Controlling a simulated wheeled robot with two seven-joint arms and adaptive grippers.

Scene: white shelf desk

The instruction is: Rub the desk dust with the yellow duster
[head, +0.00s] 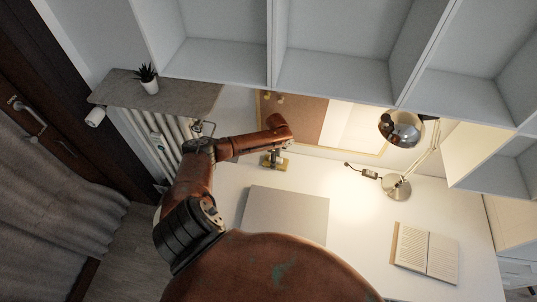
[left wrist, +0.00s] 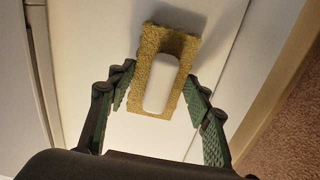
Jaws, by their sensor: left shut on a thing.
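The yellow duster (left wrist: 150,45) is a yellow, rough rectangular pad with a white rounded handle (left wrist: 162,80). In the left wrist view my left gripper (left wrist: 160,84) has its green-padded fingers on both sides of it, shut on the duster. In the head view the left arm reaches over the far left part of the white desk (head: 360,232). The duster (head: 283,165) shows there below my left gripper (head: 274,157), near the desk's back edge. I cannot tell whether its pad touches the desk. I cannot make out any dust. My right gripper is not in view.
A closed grey laptop (head: 285,215) lies in front of the duster. A lit desk lamp (head: 397,187), a small dark item with a cable (head: 369,173) and an open book (head: 425,251) are to the right. White shelves (head: 330,75) hang above. A plant (head: 148,78) stands left.

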